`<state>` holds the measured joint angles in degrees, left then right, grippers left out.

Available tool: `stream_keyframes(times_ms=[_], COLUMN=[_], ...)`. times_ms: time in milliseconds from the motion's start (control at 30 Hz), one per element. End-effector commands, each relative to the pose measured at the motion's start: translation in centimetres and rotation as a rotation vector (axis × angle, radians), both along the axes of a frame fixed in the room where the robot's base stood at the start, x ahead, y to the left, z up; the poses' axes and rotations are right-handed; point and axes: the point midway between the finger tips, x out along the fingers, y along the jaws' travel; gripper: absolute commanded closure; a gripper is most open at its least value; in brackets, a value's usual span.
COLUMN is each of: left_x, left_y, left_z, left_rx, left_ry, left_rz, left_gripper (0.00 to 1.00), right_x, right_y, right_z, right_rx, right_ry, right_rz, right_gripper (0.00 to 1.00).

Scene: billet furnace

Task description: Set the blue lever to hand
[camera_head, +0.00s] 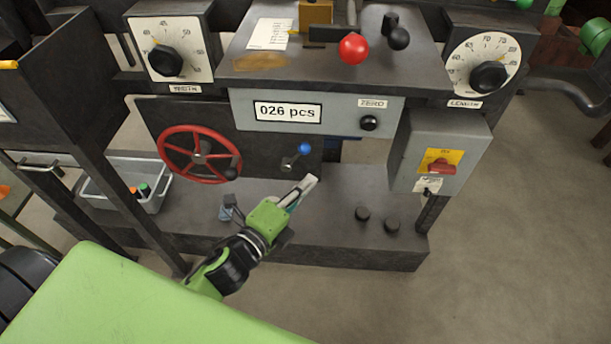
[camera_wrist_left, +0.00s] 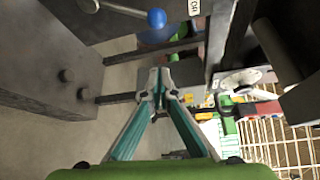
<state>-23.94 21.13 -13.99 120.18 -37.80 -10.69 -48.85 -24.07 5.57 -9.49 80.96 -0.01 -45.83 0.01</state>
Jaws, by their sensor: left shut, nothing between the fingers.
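The blue lever (camera_head: 305,149) is a short metal arm with a blue ball knob, on the dark front panel of the machine below the counter box. Its knob stands up and to the right of its pivot in the head view. In the left wrist view the blue knob (camera_wrist_left: 157,18) is at the top, beyond the fingers. My left gripper (camera_head: 311,181) is shut and empty, a little below and right of the knob, apart from it. It also shows in the left wrist view (camera_wrist_left: 158,76). The lever's markings are too small to read. My right gripper is not in view.
A red handwheel (camera_head: 161,150) is left of the lever. The counter box (camera_head: 334,107) reading 026 pcs sits above. A grey switch box (camera_head: 405,160) with a red switch stands right. Two black knobs (camera_head: 362,213) rise from the ledge. A grey bin (camera_head: 155,204) is at left.

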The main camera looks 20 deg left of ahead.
Motion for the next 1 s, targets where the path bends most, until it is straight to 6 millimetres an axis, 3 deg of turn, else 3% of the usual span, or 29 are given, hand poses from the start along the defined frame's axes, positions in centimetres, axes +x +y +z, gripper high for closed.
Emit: stream_keyframes(times_ms=[533, 700, 1000], left_x=[8.7, 8.1, 8.0], left_y=[-2.1, 0.7, 1.9], left_z=[-0.8, -0.3, 0.0], left_rx=[0.0, 0.003, -0.001], left_ry=[-0.002, 0.001, 0.0], left_rz=[0.001, 0.0, 0.0], left_gripper=[1.0, 1.0, 1.0], right_x=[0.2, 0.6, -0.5], right_y=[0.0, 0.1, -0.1], right_z=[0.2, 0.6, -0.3], right_rx=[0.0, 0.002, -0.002], right_ry=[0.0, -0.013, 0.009], right_rz=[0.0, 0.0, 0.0], right_gripper=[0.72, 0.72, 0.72])
